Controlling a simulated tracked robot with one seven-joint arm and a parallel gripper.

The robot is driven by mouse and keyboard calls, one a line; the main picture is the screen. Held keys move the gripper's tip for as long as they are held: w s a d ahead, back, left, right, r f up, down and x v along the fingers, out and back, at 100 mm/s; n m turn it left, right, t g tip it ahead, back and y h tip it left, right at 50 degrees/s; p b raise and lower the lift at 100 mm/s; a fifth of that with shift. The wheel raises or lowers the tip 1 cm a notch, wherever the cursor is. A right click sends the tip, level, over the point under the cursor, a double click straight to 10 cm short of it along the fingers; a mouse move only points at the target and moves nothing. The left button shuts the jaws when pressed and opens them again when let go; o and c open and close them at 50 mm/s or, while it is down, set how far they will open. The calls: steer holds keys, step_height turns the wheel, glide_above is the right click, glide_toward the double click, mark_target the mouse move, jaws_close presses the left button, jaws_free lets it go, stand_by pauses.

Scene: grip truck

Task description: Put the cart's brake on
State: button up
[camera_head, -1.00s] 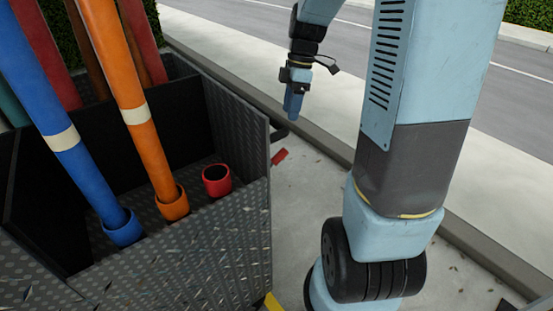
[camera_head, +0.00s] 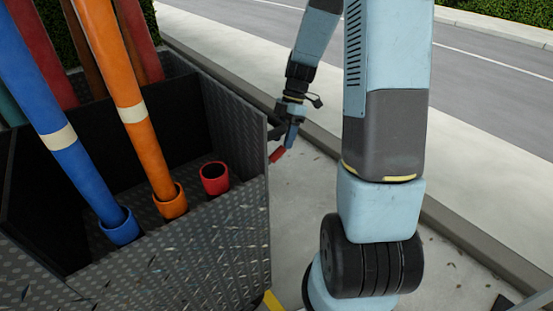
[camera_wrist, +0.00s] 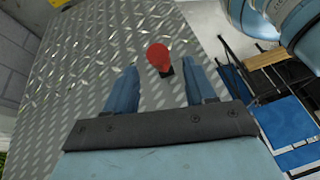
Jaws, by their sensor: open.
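The cart (camera_head: 235,215) is a dark diamond-plate box on the left in the head view. A short red handle (camera_head: 277,154), likely the brake lever, shows just beyond its right edge. In the wrist view a red knob (camera_wrist: 159,55) on a dark base stands out from the diamond-plate wall (camera_wrist: 100,60). My gripper (camera_head: 291,135) is close to the red handle in the head view. In the wrist view its two blue fingers (camera_wrist: 163,85) are apart and empty. The knob appears between and just beyond the fingertips; I cannot tell whether they touch it.
Blue (camera_head: 75,150) and orange (camera_head: 125,85) poles stand in sockets in the cart beside an empty red socket (camera_head: 214,178). A kerb (camera_head: 470,240) and road lie to the right. Blue and black items (camera_wrist: 285,120) lie at the right in the wrist view.

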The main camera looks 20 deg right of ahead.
mark_target(279, 153)
steer(key=x, duration=0.7)
steer(key=shift+a+f, duration=0.1)
steer(key=shift+f, duration=0.2)
steer(key=shift+c, duration=0.2)
jaws_close()
